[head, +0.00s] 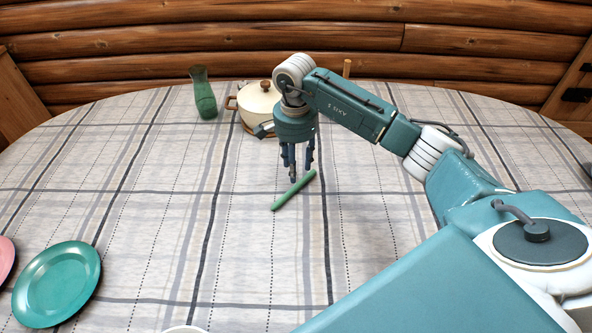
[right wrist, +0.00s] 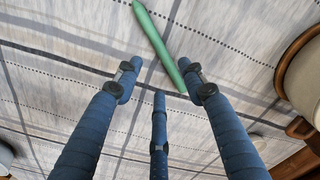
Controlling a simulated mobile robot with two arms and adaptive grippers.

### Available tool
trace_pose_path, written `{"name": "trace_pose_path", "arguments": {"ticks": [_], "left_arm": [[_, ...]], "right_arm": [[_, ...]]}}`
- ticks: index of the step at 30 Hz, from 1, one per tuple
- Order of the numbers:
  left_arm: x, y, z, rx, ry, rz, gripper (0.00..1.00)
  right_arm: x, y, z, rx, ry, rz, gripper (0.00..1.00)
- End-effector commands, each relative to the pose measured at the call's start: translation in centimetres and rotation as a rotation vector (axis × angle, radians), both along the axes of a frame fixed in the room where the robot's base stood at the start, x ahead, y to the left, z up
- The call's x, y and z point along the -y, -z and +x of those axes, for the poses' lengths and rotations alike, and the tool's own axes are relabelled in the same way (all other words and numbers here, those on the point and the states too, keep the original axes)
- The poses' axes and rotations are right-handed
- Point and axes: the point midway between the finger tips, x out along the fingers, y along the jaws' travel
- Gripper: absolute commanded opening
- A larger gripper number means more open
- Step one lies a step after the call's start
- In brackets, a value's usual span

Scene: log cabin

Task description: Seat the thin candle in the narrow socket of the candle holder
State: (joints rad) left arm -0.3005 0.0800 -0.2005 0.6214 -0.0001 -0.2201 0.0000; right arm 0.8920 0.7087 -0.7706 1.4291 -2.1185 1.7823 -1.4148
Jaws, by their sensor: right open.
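The thin candle (head: 294,190) is a green stick lying on the checked tablecloth near the middle of the table. My right gripper (head: 297,162) points down above the candle's far end, its blue fingers spread and empty. In the right wrist view the candle (right wrist: 158,43) lies slantwise beyond the open fingertips (right wrist: 160,78), with one end near the right finger. The candle appears apart from the fingers. I cannot make out the candle holder in either view; my right arm covers part of the table. My left gripper is not in view.
A cream pot (head: 256,101) with wooden handles stands behind my right gripper, with a green vase (head: 203,94) to its left. A teal plate (head: 57,281) lies at the front left beside a pink one (head: 5,258). The cloth left of the candle is clear.

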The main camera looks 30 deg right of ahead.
Motion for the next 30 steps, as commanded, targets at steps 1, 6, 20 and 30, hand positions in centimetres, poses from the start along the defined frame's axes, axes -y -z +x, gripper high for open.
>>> {"name": "trace_pose_path", "arguments": {"ticks": [1, 6, 20, 30], "left_arm": [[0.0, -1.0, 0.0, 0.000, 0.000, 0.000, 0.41], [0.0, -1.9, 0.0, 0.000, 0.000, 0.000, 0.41], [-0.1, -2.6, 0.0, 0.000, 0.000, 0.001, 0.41], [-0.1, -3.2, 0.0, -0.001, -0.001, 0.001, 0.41]], "right_arm": [[0.1, -1.5, 0.0, 0.001, 0.000, -0.002, 0.41], [0.1, -3.1, 0.0, -0.001, 0.001, -0.001, 0.45], [-0.2, -3.1, 0.3, 0.003, 0.909, -0.006, 0.45], [-0.2, -2.6, 0.6, 0.007, 2.011, -0.009, 0.45]]}}
